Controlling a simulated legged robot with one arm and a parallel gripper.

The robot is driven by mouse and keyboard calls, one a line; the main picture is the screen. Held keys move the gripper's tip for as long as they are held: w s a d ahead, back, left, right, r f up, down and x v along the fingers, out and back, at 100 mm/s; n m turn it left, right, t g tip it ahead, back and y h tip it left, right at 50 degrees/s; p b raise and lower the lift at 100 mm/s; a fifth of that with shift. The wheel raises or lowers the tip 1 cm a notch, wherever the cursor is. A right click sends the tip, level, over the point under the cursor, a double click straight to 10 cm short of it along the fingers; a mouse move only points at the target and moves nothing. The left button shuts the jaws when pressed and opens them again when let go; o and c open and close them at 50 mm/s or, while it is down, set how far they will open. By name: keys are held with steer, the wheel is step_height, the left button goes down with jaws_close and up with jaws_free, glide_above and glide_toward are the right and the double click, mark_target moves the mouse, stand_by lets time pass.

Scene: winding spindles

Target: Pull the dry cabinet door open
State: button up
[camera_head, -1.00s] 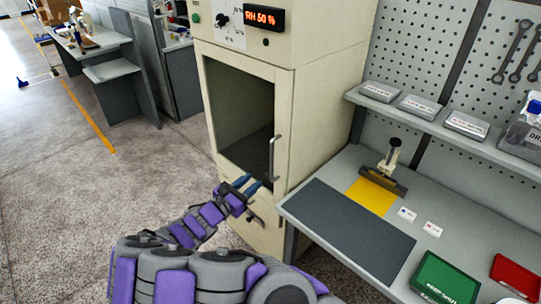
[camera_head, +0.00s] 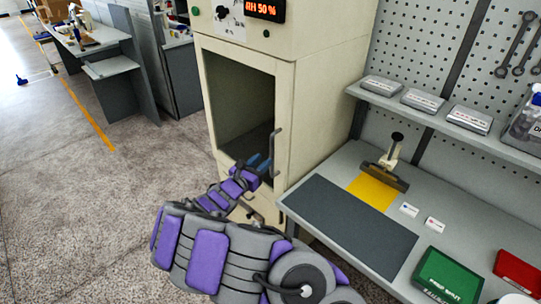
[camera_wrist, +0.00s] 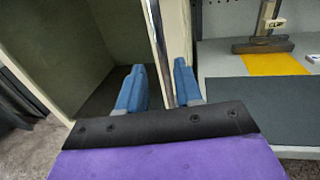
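The cream dry cabinet (camera_head: 330,100) stands in the middle of the head view, with a large dark window in its door (camera_head: 288,125). The door looks shut in its frame. Its upright bar handle (camera_head: 277,145) is on the door's right side. My gripper (camera_head: 262,163) is at the handle's lower part. In the wrist view my gripper (camera_wrist: 160,88) has its two blue fingers apart, one on each side of the handle bar (camera_wrist: 156,30). I see gaps beside the bar, so the fingers do not look closed on it. The bar's lower end is hidden behind my gripper.
A workbench (camera_head: 330,170) adjoins the cabinet on the right, with a dark mat (camera_head: 345,225), a yellow sheet (camera_head: 372,193), a small press (camera_head: 388,168) and a green box (camera_head: 446,277). Open floor (camera_head: 70,210) lies to the left. Desks (camera_head: 95,45) stand farther back.

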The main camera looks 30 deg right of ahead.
mark_target(271, 153)
steer(key=b+x, duration=0.1)
steer(key=x, duration=0.4)
steer(key=shift+d+f, duration=0.1)
steer(key=shift+d, duration=0.25)
steer(key=shift+w+d, duration=0.3)
steer(key=shift+d, duration=0.1)
steer(key=shift+a, duration=0.1)
jaws_close()
